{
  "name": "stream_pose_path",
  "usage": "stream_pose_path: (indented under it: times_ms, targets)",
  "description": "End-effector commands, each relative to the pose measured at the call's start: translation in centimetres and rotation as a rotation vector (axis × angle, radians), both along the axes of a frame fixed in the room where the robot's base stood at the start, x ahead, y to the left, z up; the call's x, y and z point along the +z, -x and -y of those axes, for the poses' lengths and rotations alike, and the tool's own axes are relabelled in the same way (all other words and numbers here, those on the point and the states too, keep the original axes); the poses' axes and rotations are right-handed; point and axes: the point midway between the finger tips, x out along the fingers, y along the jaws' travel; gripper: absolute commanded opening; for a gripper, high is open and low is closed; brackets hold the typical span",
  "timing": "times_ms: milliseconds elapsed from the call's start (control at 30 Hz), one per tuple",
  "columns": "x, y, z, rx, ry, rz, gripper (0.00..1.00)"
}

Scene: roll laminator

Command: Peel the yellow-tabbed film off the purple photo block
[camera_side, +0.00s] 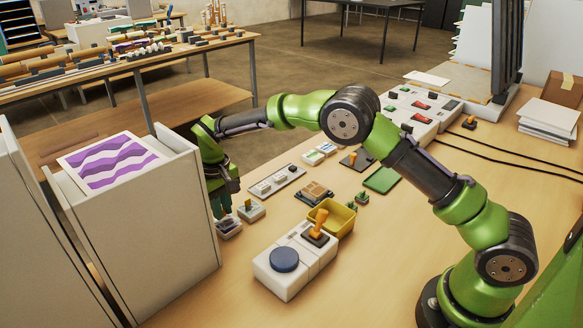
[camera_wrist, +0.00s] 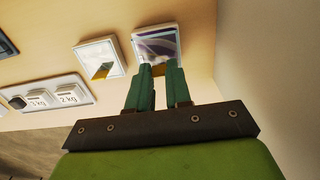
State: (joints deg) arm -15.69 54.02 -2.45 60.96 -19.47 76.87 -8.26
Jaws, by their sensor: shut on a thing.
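The purple photo block is a small white-edged tile with a purple and grey picture, under my fingertips in the wrist view (camera_wrist: 156,42). In the side view the block (camera_side: 230,228) sits on the table, partly behind my gripper. My gripper (camera_wrist: 159,70) points down at the block's near edge, its green fingers closed around a small yellowish tab (camera_wrist: 159,71). The fingers hide most of the tab, and I cannot tell whether the film is lifted. In the side view my gripper (camera_side: 222,207) is low beside the white cabinet.
A second white-edged block (camera_wrist: 100,60) with a yellow tab lies just left in the wrist view. A tray with weights (camera_wrist: 58,94) is further left. A tall white cabinet (camera_side: 140,230) stands close to my gripper. A knobbed white machine (camera_side: 283,283) and yellow bin (camera_side: 345,217) are nearby.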

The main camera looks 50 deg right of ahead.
Motion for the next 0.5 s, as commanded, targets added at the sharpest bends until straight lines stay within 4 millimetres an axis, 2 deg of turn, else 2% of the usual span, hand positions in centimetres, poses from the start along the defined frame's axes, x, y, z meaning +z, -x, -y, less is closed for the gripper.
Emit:
stream_pose_path:
  times_ms: [300, 500]
  targets:
    - [6.4, -0.1, 0.0, 0.0, -0.001, 0.005, 0.0]
    - [8.8, -0.1, -0.1, 0.001, -0.001, 0.003, 0.0]
